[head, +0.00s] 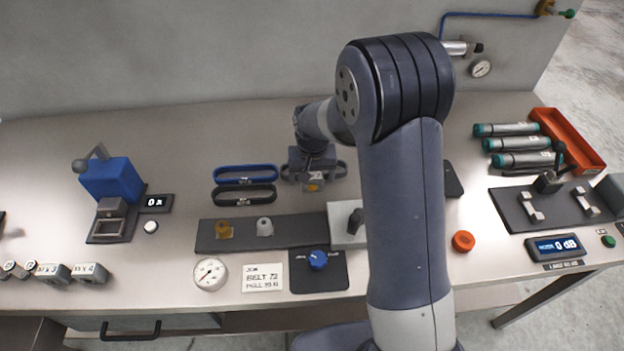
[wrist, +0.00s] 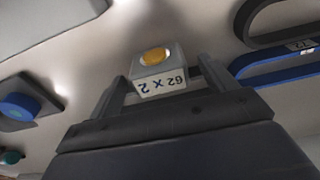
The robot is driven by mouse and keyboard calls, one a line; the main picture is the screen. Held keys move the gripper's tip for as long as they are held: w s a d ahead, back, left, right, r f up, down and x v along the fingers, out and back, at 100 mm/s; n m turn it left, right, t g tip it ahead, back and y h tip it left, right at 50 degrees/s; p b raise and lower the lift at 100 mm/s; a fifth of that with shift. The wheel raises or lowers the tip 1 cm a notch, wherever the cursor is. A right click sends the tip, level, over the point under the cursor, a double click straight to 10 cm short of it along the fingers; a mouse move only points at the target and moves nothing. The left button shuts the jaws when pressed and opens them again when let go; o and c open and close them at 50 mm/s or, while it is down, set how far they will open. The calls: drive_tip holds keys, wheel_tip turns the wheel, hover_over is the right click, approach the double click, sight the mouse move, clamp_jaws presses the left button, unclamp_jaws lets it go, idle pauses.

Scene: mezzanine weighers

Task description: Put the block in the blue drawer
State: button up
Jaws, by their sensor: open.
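A small pale grey block (wrist: 160,80) with a round gold top and a label reading "62 x 2" shows in the wrist view. It sits between the ends of my gripper's two fingers; I cannot tell whether they touch it. My gripper (head: 312,182) is open and low over the middle of the bench in the head view, with the block's gold spot beneath it. A drawer with a black handle (head: 130,331) is under the bench's front edge at left; its front is mostly out of frame and I cannot make out a blue colour.
Blue and black belts (head: 245,175) lie left of my gripper. A dark strip (head: 285,232) with small parts lies in front. A blue device (head: 112,181) stands at left, near several labelled grey blocks (head: 88,273). A red tray (head: 570,140) is at right. The back left bench is clear.

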drive_tip(key=shift+f, duration=0.35)
drive_tip(key=shift+c, duration=0.2)
drive_tip(key=shift+r, duration=0.1)
drive_tip(key=c, duration=1.3)
